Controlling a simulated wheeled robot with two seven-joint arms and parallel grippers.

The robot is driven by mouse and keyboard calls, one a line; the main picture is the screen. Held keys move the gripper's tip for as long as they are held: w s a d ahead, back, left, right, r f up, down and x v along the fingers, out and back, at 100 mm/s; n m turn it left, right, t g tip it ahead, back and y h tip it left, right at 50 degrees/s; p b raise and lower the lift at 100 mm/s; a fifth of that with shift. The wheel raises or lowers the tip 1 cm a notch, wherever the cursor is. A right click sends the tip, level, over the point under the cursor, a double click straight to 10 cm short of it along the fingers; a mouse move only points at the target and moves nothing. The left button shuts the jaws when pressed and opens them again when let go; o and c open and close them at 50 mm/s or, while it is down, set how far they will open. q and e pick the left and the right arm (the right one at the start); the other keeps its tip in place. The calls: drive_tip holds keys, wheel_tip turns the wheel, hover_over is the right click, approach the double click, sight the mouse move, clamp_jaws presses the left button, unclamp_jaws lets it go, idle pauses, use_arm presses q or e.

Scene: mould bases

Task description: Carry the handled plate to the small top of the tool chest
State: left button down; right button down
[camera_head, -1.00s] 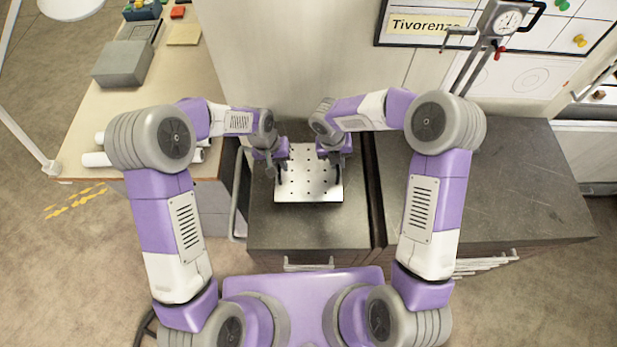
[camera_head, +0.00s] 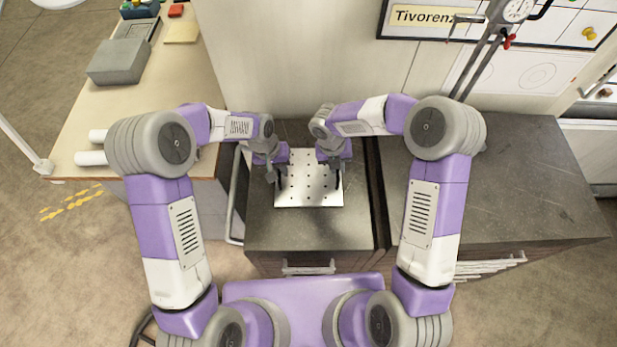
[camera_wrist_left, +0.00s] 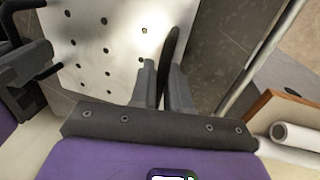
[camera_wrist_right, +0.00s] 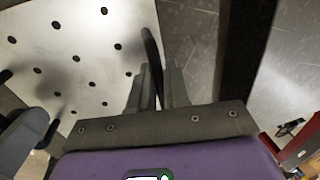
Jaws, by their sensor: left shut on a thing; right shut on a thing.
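The handled plate (camera_head: 309,183) is a bright metal square with rows of dark holes and a dark handle on each side. It is level over the small top of the tool chest (camera_head: 310,231); whether it touches the top I cannot tell. My left gripper (camera_head: 279,177) is shut on the plate's left handle (camera_wrist_left: 174,48). My right gripper (camera_head: 337,172) is shut on the right handle (camera_wrist_right: 151,50). The plate also shows in the left wrist view (camera_wrist_left: 105,40) and the right wrist view (camera_wrist_right: 85,45).
A wider dark worktop (camera_head: 490,180) lies to the right, across a narrow gap. A wooden bench (camera_head: 190,80) with a grey box (camera_head: 118,62) and white rolls (camera_head: 92,158) stands at the left. A pale panel rises behind the chest. The chest top is clear in front of the plate.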

use_arm(q)
drive_tip(key=c, duration=1.1)
unclamp_jaws()
use_arm(e)
drive_tip(key=c, duration=1.1)
unclamp_jaws()
use_arm(q)
wheel_tip(320, 180, up, 12)
drive_tip(key=a, duration=0.2)
drive_tip(key=shift+a, duration=0.15)
use_arm(e)
wheel_tip(320, 180, up, 12)
drive_tip(key=a, duration=0.2)
drive_tip(key=shift+a, duration=0.2)
use_arm(q)
drive_tip(key=shift+f, duration=0.1)
use_arm(e)
drive_tip(key=shift+f, duration=0.1)
